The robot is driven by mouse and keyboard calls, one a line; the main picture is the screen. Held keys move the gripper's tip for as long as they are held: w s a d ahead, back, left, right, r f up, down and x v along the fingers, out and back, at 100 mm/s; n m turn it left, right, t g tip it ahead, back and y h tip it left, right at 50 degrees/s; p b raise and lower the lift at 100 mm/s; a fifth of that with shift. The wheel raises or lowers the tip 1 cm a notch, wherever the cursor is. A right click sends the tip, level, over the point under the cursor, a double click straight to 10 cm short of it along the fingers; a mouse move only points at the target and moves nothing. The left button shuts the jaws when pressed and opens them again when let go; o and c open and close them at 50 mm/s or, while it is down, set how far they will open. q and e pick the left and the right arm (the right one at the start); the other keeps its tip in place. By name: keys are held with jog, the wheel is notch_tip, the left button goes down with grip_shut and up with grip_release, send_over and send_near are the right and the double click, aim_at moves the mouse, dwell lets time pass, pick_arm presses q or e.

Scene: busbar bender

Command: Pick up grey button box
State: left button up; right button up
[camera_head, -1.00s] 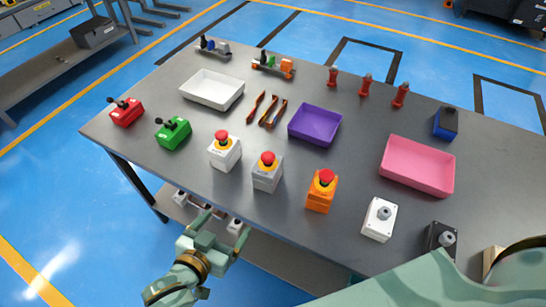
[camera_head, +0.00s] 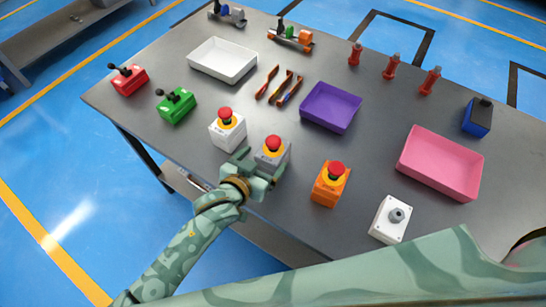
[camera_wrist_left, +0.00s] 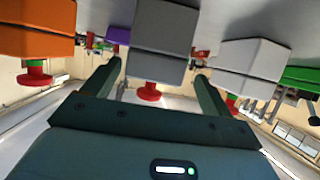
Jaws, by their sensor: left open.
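The grey button box (camera_head: 285,155), with a red mushroom button on a yellow ring, stands upright near the front edge of the table. My left gripper (camera_head: 260,166) is at its near side and partly hides its lower part. In the left wrist view, which looks upside down, the grey button box (camera_wrist_left: 163,40) is centred between the two open fingers of the left gripper (camera_wrist_left: 157,75). The fingertips are on either side of it, and I cannot tell whether they touch it. My right gripper is out of view.
The white button box (camera_head: 228,134) stands close on the left, and the orange one (camera_head: 331,189) on the right. A white box with a grey knob (camera_head: 391,222) is further right. Behind are a purple tray (camera_head: 330,112), pink tray (camera_head: 438,170) and white tray (camera_head: 222,65).

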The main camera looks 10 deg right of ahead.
aim_at(273, 153)
pick_arm(q)
jog(key=b+x, duration=0.1)
jog(key=x, duration=0.1)
jog(key=b+x, duration=0.1)
jog(key=x, duration=0.1)
jog(key=shift+d+f, duration=0.4)
jog(key=shift+d, duration=0.05)
jog(key=shift+w+d, duration=0.2)
jog(key=c, duration=1.2)
jog(key=shift+r, duration=0.1)
